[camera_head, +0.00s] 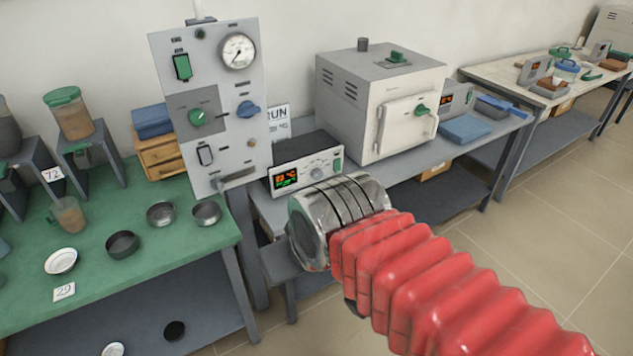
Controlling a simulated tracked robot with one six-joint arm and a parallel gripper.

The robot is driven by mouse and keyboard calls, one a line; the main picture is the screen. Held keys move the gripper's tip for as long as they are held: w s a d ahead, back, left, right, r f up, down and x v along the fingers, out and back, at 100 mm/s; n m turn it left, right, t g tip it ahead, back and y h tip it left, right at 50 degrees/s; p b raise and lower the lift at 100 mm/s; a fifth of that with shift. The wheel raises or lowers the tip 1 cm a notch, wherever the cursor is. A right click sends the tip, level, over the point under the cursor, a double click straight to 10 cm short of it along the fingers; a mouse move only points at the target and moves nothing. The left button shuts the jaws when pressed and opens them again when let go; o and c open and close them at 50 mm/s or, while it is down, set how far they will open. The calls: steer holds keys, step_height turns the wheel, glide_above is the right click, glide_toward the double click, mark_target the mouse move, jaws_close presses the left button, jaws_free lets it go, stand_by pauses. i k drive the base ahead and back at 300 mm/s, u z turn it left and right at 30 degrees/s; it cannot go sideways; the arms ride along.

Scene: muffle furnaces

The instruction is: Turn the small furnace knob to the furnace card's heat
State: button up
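A grey-white furnace (345,100) with a closed, handled door stands on the bench at the centre. To its left a dark control box (300,150) has a lit display (287,179) and a small grey knob (318,173) on its front. A card (279,118) reading "RUN" stands behind the box, its lower part partly hidden and its heat figure not readable. My gripper (308,232) is at the silver end of my red-sleeved arm, in front of and below the control box. Its fingers cannot be made out, and nothing is seen held.
A tall grey panel (225,150) with a gauge, green knob and blue knob stands left of the control box. A green bench (190,245) with jars and small dishes is at left. A second bench (490,72) is at far right. Tiled floor at right is free.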

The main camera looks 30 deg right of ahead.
mark_target(316, 173)
steer(key=z, duration=0.05)
steer(key=i, duration=1)
steer(key=u, duration=0.05)
